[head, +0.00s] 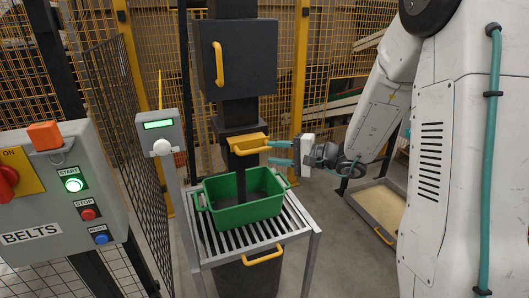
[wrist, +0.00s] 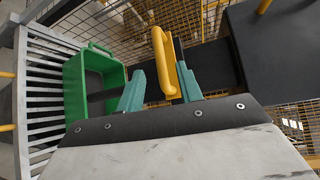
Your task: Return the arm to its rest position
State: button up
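My gripper (head: 268,152) points left in the head view, at the end of my white arm. Its two teal fingers are spread apart, with a gap between them. In the wrist view my gripper (wrist: 160,90) shows the same gap, with a yellow handle (wrist: 165,55) in line with it, nearer the right finger. In the head view the fingertips are close to the yellow drawer-like part (head: 250,143) on the black column. I cannot tell whether they touch it. No held object shows.
A green crate (head: 241,214) stands on a slatted metal stand (head: 307,218), below and left of my gripper. A dark cabinet (head: 238,58) is above. A control panel (head: 62,190) is at left. Yellow mesh fencing (head: 345,25) closes the back. A sand-coloured tray (head: 378,207) lies at right.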

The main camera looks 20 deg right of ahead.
jog(key=shift+s+d+r, duration=0.1)
jog(key=shift+s+d, duration=0.3)
jog(key=shift+s, duration=0.05)
jog(key=s+a+n+g+h, duration=0.15)
jog(key=s+a+g, duration=0.35)
jog(key=s, duration=0.5)
jog(key=s+a+n+g+h, duration=0.1)
jog(key=s+a+n+g, duration=0.15)
jog(key=s+g, duration=0.55)
jog(key=s+d+r+n+t+h, duration=0.1)
jog(key=s+d+r+n+h, duration=0.1)
jog(key=s, duration=0.5)
jog(key=s+d+r+n+t+h, duration=0.2)
jog(key=s+r+n+h, duration=0.2)
jog(key=s+h, duration=0.3)
jog(key=shift+s+d+r+n, duration=0.25)
jog(key=shift+d+r+n, duration=0.1)
jog(key=shift+r, duration=0.55)
